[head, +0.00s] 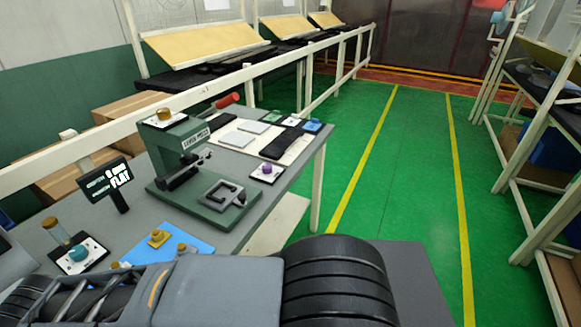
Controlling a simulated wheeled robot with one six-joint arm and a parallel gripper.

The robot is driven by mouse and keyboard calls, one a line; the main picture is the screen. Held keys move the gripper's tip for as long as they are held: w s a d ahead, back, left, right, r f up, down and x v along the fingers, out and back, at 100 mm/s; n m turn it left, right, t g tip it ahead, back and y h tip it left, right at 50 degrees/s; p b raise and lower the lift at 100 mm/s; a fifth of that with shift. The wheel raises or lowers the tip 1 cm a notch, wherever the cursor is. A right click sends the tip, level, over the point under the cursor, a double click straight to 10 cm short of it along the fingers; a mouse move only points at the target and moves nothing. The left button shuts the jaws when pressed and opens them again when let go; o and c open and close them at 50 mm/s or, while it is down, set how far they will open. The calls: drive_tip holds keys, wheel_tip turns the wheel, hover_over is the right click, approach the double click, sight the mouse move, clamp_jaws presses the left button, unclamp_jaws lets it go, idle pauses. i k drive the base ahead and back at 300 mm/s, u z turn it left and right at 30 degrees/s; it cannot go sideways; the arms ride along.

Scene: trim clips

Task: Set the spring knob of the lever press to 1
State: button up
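The green lever press (176,150) stands on the grey workbench, with a "LEVER PRESS" label and a red-handled lever (227,100) behind it. A yellow knob (163,115) sits on a white plate on top of the press. A purple knob (267,169) on a white plate is to the right of the press base. A teal knob (78,254) on a white plate is at the front left. I cannot read knob markings or tell which is the spring knob. A clamp-like grey part (223,193) lies on the press base. My gripper is not in view.
A small black display (106,180) reading "FLAT" stands left of the press. A blue mat (180,244) with yellow parts lies in front. Trays and dark pads (280,143) lie behind right. A white rail runs behind the bench. Green floor (400,180) is clear to the right.

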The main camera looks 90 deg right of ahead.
sight(267, 168)
drive_tip(key=z, duration=3.95)
drive_tip(key=i, duration=1.05)
drive_tip(key=u, duration=2.35)
